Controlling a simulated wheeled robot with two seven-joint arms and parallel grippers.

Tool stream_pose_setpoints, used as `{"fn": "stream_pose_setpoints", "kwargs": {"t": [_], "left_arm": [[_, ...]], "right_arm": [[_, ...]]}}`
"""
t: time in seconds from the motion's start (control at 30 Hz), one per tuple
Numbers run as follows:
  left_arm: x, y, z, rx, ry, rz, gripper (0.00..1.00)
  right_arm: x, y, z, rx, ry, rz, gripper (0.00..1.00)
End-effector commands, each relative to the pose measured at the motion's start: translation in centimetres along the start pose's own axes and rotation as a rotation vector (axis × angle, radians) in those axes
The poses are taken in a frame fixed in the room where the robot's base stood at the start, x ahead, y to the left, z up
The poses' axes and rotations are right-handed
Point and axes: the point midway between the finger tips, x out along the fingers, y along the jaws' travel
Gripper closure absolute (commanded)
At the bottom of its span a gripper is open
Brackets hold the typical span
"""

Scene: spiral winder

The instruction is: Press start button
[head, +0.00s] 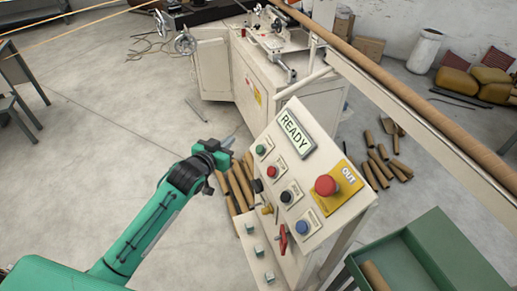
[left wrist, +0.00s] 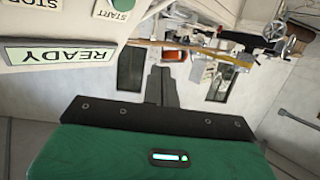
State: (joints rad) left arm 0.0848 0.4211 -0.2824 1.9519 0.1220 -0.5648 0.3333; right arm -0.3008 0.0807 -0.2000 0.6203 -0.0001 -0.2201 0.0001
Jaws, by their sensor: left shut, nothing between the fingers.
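The control panel (head: 290,165) stands right of centre in the head view, tilted, with a READY display (head: 296,133) at its top. The green start button (head: 261,149) is at the panel's upper left. In the left wrist view the green button (left wrist: 123,4), labelled START, is cut by the top edge, and the display appears upside down. My left gripper (head: 230,139) is shut and empty, its fingers left of the panel's upper left edge and apart from the green button. In the left wrist view the closed fingers (left wrist: 161,73) point past the panel. My right gripper is not in view.
The panel also carries a red button (head: 271,171), a black button (head: 286,197), a blue button (head: 302,228) and a large red mushroom button (head: 326,185) on a yellow plate. A green bin (head: 430,245) stands at lower right. Cardboard tubes (head: 240,184) lie behind the panel.

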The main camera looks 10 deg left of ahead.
Motion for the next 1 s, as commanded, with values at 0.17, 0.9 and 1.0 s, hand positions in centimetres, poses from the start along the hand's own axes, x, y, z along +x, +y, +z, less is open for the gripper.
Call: {"fn": "stream_pose_setpoints", "kwargs": {"t": [0.17, 0.9, 1.0], "left_arm": [[0.9, 0.6, 0.9, -0.001, 0.001, 0.001, 1.00], [6.1, 4.4, 4.4, 0.000, 0.000, 0.000, 1.00], [6.1, 4.5, 4.4, 0.000, 0.000, 0.000, 1.00]], "right_arm": [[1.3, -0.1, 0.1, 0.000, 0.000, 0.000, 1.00], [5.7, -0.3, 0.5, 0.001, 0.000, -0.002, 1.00], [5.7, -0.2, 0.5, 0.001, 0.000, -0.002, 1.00]]}}
